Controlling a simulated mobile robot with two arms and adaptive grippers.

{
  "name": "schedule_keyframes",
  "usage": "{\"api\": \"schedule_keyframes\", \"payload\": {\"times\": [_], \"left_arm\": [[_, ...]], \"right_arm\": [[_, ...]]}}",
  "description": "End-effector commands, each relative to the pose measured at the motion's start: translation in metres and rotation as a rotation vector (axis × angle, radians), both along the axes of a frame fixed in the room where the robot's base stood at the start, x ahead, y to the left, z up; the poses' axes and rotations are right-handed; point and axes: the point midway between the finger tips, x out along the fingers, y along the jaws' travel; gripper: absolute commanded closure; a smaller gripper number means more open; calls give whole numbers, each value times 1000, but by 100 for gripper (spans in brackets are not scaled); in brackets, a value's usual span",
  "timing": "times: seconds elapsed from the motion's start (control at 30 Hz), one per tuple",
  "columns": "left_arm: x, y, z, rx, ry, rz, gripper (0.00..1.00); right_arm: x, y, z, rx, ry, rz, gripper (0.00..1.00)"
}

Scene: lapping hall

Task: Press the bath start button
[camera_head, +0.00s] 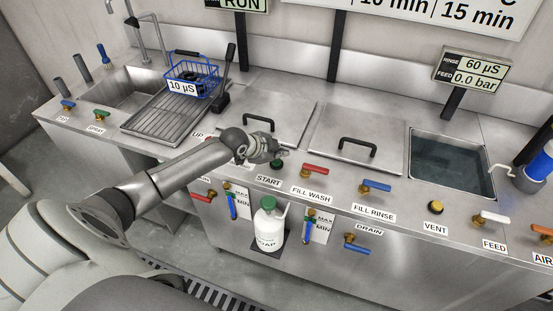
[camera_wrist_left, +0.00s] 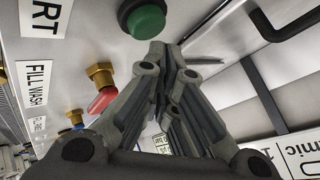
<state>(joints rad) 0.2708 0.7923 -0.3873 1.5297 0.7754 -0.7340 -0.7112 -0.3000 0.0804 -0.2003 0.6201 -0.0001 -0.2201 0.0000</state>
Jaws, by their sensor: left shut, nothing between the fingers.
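The green start button (camera_head: 277,163) sits on the steel bench top, just above the START label (camera_head: 268,180). In the left wrist view the green button (camera_wrist_left: 142,18) is at the top, with part of its label (camera_wrist_left: 45,14) to the left. My left gripper (camera_head: 274,150) is shut and empty, close beside the button on its far side. In the left wrist view the shut fingers (camera_wrist_left: 160,50) point up toward the button's lower edge; I cannot tell whether they touch it. My right gripper is not in view.
A red FILL WASH valve (camera_head: 314,170) and a blue FILL RINSE valve (camera_head: 376,186) stand right of the button. Behind are two lidded baths with black handles (camera_head: 357,147) and an open water bath (camera_head: 452,165). A blue basket (camera_head: 192,75) is at the back left.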

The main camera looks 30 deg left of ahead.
Motion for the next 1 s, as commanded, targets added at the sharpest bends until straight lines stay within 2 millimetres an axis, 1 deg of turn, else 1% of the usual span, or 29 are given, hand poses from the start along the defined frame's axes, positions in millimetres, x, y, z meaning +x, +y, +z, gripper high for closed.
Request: {"api": "schedule_keyframes", "payload": {"times": [0.17, 0.27, 0.6, 0.73, 1.0], "left_arm": [[0, 0, 0, 0, -1, 0, 100], [0, 0, 5, 0, -2, -1, 100], [0, 0, 40, 0, -2, -1, 100], [0, 0, 51, 0, -2, -1, 100], [0, 0, 50, 0, -1, 0, 100]], "right_arm": [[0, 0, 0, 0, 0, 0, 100], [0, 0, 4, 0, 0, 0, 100], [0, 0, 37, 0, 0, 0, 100], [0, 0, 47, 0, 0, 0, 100], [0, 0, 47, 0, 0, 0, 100]]}}
